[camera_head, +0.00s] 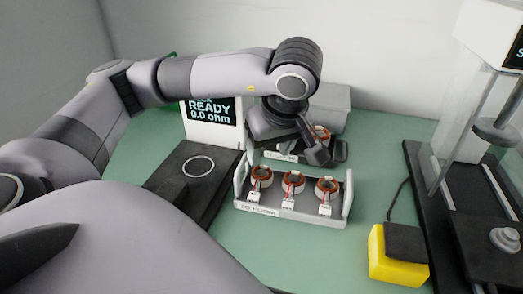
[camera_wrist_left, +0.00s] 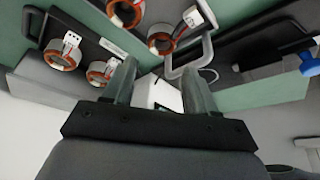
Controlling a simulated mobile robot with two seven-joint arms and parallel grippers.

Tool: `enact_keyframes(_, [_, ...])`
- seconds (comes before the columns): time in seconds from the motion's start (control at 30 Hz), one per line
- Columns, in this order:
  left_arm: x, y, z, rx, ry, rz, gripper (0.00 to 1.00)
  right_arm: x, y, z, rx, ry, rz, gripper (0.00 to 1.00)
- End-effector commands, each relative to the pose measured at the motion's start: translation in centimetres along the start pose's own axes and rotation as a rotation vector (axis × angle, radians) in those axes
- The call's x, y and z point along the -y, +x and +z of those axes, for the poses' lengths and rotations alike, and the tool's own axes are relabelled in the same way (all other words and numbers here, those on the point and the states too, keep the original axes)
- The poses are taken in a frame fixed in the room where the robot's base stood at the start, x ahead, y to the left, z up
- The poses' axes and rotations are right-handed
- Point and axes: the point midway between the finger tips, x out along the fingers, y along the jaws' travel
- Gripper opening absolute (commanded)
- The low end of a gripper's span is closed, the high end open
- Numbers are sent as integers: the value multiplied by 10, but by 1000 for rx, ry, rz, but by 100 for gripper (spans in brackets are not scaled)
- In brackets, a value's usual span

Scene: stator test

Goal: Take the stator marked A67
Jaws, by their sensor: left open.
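Three copper-wound stators with white tags stand in a row in the front grey tray (camera_head: 290,214): left (camera_head: 262,179), middle (camera_head: 293,182) and right (camera_head: 327,187). Another stator (camera_head: 321,133) shows partly behind my left gripper (camera_head: 318,152), in a second tray (camera_head: 277,156) behind. In the left wrist view several stators show beyond the fingers, among them one at the left (camera_wrist_left: 62,54) and one at the upper middle (camera_wrist_left: 162,40). The tag markings are too small to read, so I cannot tell which is A67. My left gripper (camera_wrist_left: 158,75) is open and empty. My right gripper is not in view.
A meter (camera_head: 212,112) reading READY 0.0 ohm stands behind a dark plate with a white ring (camera_head: 198,167). A yellow box with a black top (camera_head: 394,262) and a dark-based machine (camera_head: 440,215) stand at the right. The green table is clear in front of the tray.

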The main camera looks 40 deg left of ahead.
Motion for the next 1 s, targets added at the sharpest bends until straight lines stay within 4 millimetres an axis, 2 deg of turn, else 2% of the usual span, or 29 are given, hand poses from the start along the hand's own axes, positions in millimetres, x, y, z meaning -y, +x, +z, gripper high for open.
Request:
enact_keyframes(0.03, [0,11,5,0,0,1,57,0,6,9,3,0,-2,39])
enact_keyframes(0.1, [0,14,6,0,0,1,57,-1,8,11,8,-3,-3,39])
enact_keyframes(0.27, [0,20,7,1,0,0,57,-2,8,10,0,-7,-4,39])
enact_keyframes(0.57, [1,42,7,2,0,-2,57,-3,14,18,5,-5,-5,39])
enact_keyframes(0.83, [2,78,4,1,-1,-3,57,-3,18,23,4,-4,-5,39])
enact_keyframes(1.0, [2,87,4,1,0,-1,57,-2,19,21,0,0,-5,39])
